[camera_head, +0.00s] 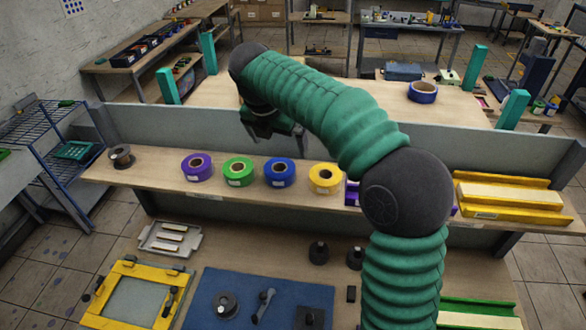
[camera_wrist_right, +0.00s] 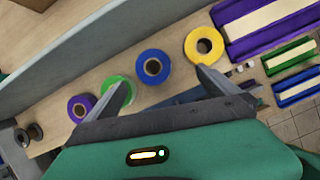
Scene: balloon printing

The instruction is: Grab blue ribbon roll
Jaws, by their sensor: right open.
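The blue ribbon roll (camera_head: 280,172) lies flat on the raised wooden shelf, between a green roll (camera_head: 238,171) and a yellow roll (camera_head: 325,178). My right gripper (camera_head: 290,138) is above and just behind the blue roll, partly hidden by its own body. In the right wrist view, the open fingers (camera_wrist_right: 163,82) spread on either side of the line toward the blue roll (camera_wrist_right: 153,67), which lies beyond the tips. The left finger overlaps the green roll (camera_wrist_right: 117,90). Nothing is between the fingers. My left gripper is not in view.
A purple roll (camera_head: 196,167) and a dark spool (camera_head: 121,157) stand farther left on the shelf (camera_head: 150,172). Yellow trays (camera_head: 508,196) lie at its right end. A grey panel (camera_head: 460,143) rises behind. Another blue roll (camera_head: 423,92) sits on the table beyond.

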